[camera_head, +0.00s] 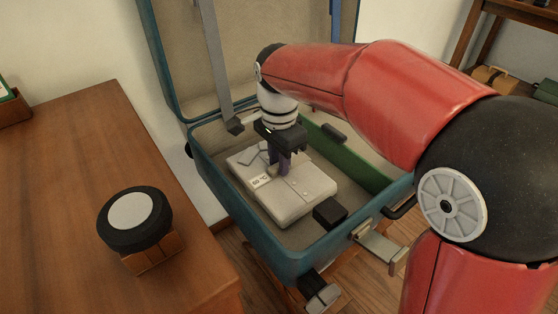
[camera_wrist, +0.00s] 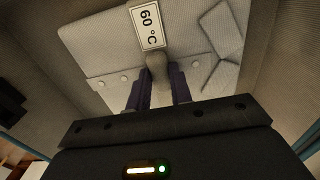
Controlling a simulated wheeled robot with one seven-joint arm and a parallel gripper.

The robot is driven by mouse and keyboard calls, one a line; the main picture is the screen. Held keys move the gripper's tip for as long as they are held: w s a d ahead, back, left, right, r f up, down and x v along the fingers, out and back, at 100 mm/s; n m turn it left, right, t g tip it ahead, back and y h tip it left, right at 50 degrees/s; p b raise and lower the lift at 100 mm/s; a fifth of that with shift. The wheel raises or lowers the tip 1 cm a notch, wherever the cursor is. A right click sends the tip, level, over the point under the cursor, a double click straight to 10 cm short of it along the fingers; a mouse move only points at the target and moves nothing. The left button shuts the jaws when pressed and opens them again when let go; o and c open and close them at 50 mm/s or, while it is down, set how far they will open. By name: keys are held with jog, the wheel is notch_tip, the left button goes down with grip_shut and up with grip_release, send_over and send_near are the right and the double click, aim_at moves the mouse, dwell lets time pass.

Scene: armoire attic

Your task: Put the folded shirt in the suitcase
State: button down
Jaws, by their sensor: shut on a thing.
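The folded shirt (camera_head: 303,196) is a flat light-grey bundle with buttons and a white "60 °C" tag. It is inside the open blue suitcase (camera_head: 235,222), within its walls; whether it touches the bottom I cannot tell. The shirt also shows in the wrist view (camera_wrist: 100,62), with the tag near the top. My gripper (camera_head: 284,168) points down into the suitcase from above. Its dark purple fingers, also in the wrist view (camera_wrist: 157,90), are shut on a raised grey part of the shirt.
The suitcase lid (camera_head: 275,60) stands open at the back, with a grey strap on its left. A green panel (camera_head: 345,155) lines the right inside. Open metal latches (camera_head: 380,247) stick out in front. A wooden dresser (camera_head: 75,190) with a round black-rimmed object (camera_head: 134,212) stands left.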

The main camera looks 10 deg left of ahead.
jog(key=c, duration=1.3)
grip_release()
jog(key=shift+o, duration=0.2)
notch_tip(320, 180, up, 12)
jog(key=p, duration=0.2)
jog(key=shift+p, duration=0.4)
